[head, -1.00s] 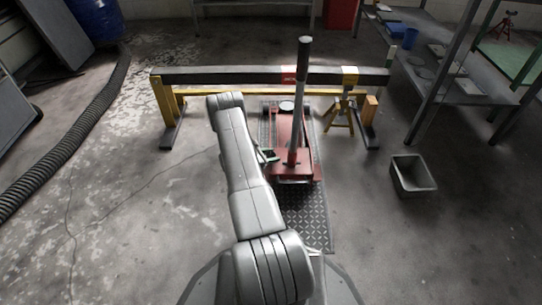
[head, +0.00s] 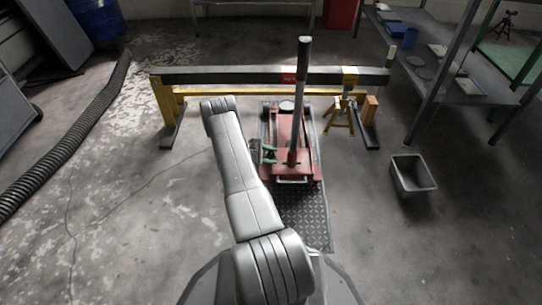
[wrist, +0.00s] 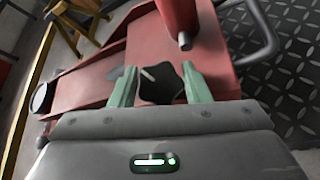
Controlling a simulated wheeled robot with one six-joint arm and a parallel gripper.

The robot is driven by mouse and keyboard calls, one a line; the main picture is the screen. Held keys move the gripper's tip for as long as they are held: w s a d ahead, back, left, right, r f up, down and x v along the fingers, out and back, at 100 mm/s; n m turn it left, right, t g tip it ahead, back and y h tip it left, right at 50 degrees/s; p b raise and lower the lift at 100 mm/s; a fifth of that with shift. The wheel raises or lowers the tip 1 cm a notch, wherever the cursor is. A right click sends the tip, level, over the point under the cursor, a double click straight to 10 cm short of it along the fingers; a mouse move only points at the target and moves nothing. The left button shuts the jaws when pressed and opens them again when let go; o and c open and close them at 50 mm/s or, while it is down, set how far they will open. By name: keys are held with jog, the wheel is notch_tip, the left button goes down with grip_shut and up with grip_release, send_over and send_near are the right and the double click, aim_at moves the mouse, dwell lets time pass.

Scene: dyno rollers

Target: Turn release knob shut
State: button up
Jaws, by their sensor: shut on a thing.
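The release knob (wrist: 160,84) is a black star-shaped knob at the side of the red floor jack (wrist: 95,72), seen in the wrist view. My gripper (wrist: 156,82) has its two green fingers on either side of the knob, shut on it. In the head view the red jack (head: 299,168) stands on a tread plate with its tall handle (head: 300,100) upright. My gripper also shows in the head view (head: 267,154), at the left side of the jack near the handle base. The knob is too small to make out there.
A dark beam (head: 225,76) on yellow stands (head: 166,108) spans behind and above the jack. A yellow jack stand (head: 340,118) is to its right. A grey bin (head: 412,175) sits on the floor at right. The tread plate (head: 305,215) in front is bare.

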dwell(0.4)
jog(key=o, duration=1)
jog(key=shift+c, duration=0.2)
jog(key=p+v, duration=0.3)
jog(key=v, duration=1.1)
jog(key=shift+p, duration=0.4)
jog(key=b+x, duration=0.3)
jog(key=x, duration=1.1)
jog(key=shift+b, duration=0.4)
